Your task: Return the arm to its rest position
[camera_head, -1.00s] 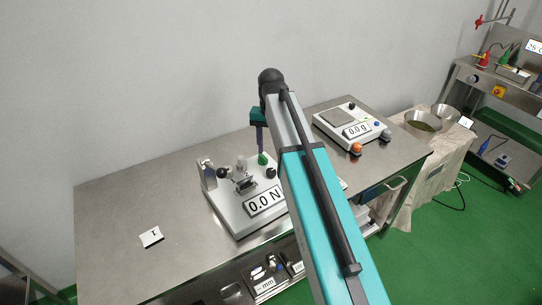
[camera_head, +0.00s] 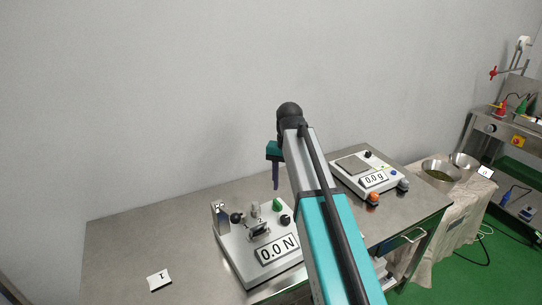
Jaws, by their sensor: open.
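My arm rises from the bottom of the head view, teal and grey, with a black joint at its top. My gripper (camera_head: 275,180) hangs down from the arm's far end, pointing at the table, a little above the force tester. It looks empty, and its fingertips are too small and edge-on to see well. The force tester (camera_head: 240,262), a white device reading 0.0 N with a green knob and black knobs, stands on the steel table (camera_head: 130,240) below and left of the gripper. My arm hides part of its right side.
A scale (camera_head: 372,176) reading 0.0 g stands right of my arm. A white card (camera_head: 159,279) lies at the table's front left. Metal bowls (camera_head: 440,175) stand on a cloth-covered table further right, with a steel shelf (camera_head: 515,135) beyond. The table's left part is clear.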

